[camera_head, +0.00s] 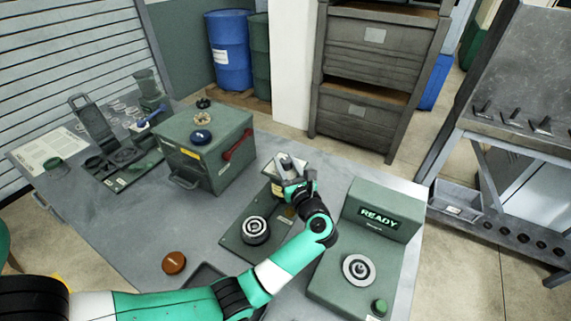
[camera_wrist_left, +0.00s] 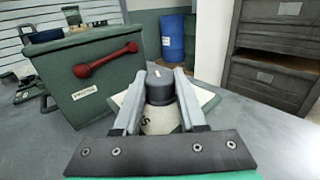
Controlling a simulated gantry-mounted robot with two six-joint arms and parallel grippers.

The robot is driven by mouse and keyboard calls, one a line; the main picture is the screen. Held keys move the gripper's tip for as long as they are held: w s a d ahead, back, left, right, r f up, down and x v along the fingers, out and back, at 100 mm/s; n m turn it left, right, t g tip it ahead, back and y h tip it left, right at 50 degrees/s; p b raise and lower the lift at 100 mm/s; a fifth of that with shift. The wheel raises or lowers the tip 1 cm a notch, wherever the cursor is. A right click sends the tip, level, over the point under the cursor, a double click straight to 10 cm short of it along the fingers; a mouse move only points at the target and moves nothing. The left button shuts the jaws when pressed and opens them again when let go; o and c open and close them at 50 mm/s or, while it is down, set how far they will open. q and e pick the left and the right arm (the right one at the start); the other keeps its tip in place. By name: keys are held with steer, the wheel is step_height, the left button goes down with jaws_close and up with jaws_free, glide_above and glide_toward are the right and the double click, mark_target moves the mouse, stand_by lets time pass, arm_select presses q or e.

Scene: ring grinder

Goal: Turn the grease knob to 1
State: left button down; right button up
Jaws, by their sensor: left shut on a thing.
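The grease knob (camera_wrist_left: 159,85) is a dark grey cylinder with a small pale mark on its top. It stands on a cream dial face (camera_wrist_left: 160,122) with dark markings, mostly covered by my fingers. My left gripper (camera_wrist_left: 160,76) has one finger on each side of the knob and is shut on it. In the head view, my left gripper (camera_head: 290,167) is at the back middle of the table and largely hides the knob. I cannot read which number the knob points to. My right gripper is not in view.
A green box with a red handle (camera_head: 238,151) stands close to the left of the gripper. A machine with a READY display (camera_head: 379,217) is at right. A round spindle fixture (camera_head: 256,230) is in front. An orange-brown disc (camera_head: 174,263) lies at front left.

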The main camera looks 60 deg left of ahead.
arm_select(q)
steer(key=shift+c, duration=2.4)
jaws_free()
steer(key=shift+d, duration=0.1)
steer(key=s+d, duration=0.1)
steer(key=d, duration=1)
steer(key=shift+d+p, duration=0.2)
steer(key=shift+p, duration=0.25)
